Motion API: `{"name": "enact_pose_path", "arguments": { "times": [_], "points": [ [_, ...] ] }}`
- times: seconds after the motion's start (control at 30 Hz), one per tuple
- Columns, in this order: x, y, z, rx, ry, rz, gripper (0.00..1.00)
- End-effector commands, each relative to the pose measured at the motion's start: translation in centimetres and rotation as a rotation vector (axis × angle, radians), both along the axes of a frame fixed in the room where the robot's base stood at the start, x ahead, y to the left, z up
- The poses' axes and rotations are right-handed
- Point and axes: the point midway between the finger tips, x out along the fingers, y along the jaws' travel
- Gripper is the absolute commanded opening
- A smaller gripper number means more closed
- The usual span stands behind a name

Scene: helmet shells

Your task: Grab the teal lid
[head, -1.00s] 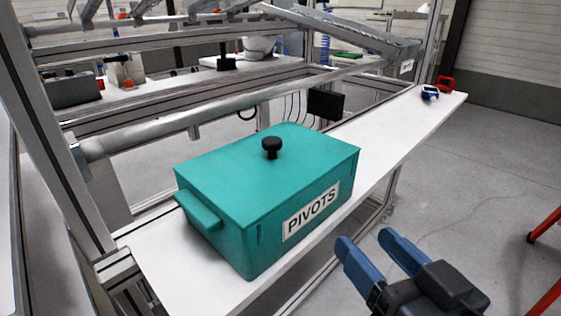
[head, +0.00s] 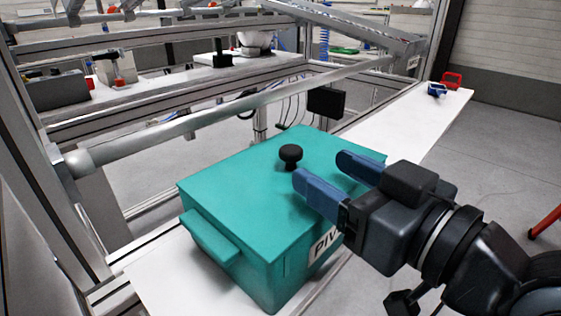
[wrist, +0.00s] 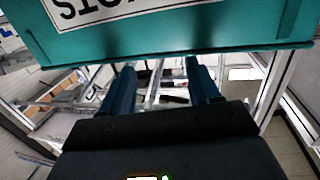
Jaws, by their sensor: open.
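The teal lid (head: 240,185) is the flat top of a teal box (head: 262,275), with a black round knob (head: 291,153) standing in its middle. The lid sits on the box. My gripper (head: 326,175) is open, its two blue fingers over the right part of the lid in the head view, pointing toward the knob. The knob is apart from the fingertips, just beyond the left one. In the wrist view, the box's front (wrist: 190,25) with part of its label shows upside down beyond my fingers (wrist: 157,75). The gripper hides most of the label in the head view.
The box stands on a narrow white shelf (head: 425,120). A metal rail (head: 220,108) runs behind the box, with a black box-shaped part (head: 326,102) hanging behind it. Small blue (head: 437,90) and red (head: 452,79) items lie at the shelf's far end.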

Motion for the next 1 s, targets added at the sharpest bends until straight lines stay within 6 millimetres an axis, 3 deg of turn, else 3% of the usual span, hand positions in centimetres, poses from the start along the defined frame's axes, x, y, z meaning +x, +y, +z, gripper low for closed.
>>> {"name": "enact_pose_path", "arguments": {
  "times": [0.63, 0.93, 1.0],
  "points": [
    [5.3, 4.9, -0.1, 0.000, 0.001, 0.001, 0.61],
    [5.7, 5.2, -0.2, 0.000, 0.000, -0.001, 0.61],
    [5.7, 5.2, -0.2, 0.000, 0.000, -0.001, 0.57]
  ]
}}
